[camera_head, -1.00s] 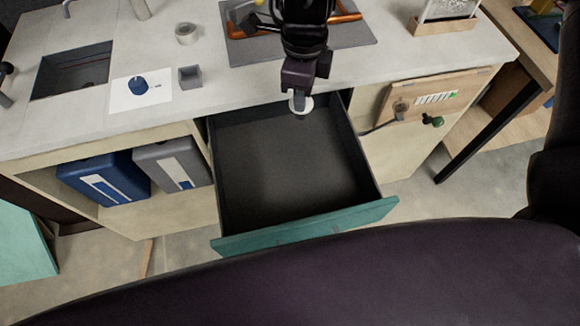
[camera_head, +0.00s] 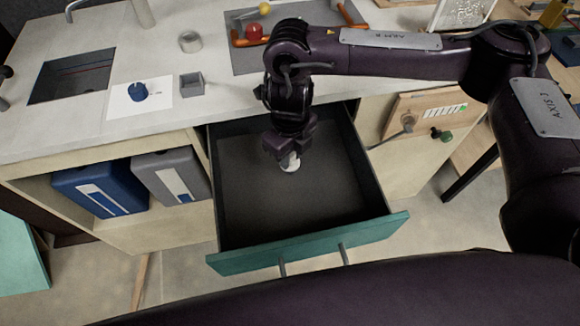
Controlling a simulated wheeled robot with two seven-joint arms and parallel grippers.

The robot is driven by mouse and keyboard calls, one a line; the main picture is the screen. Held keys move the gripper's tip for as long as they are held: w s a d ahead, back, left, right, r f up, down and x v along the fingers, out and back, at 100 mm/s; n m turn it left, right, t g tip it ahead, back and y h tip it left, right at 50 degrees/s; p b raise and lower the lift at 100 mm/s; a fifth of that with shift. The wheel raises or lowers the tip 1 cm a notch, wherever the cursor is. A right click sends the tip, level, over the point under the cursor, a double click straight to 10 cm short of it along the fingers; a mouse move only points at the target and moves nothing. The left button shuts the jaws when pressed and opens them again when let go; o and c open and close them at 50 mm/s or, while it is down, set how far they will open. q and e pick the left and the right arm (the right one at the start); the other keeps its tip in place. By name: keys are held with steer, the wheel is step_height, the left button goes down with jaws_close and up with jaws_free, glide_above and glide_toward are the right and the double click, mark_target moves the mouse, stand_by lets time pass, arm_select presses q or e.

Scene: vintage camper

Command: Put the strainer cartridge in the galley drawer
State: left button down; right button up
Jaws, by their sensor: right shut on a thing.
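The galley drawer (camera_head: 310,249) is pulled out from the counter, with a teal front and a dark floor that looks empty. My right gripper (camera_head: 288,158) points down over the open drawer, towards its back half. It is shut on a small whitish piece, apparently the strainer cartridge (camera_head: 290,164), which shows just below the fingers. The rest of the piece is hidden by the gripper. I cannot tell whether it touches the drawer floor. My left gripper is not in view.
Blue (camera_head: 105,185) and grey (camera_head: 165,172) boxes stand on the shelf left of the drawer.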

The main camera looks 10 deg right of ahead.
steer(key=shift+f, duration=0.9)
step_height(320, 180, down, 3)
steer(key=shift+f+b, duration=0.15)
steer(key=shift+b, duration=0.35)
steer(key=shift+f, duration=0.25)
steer(key=shift+f, duration=0.1)
steer(key=o, duration=1)
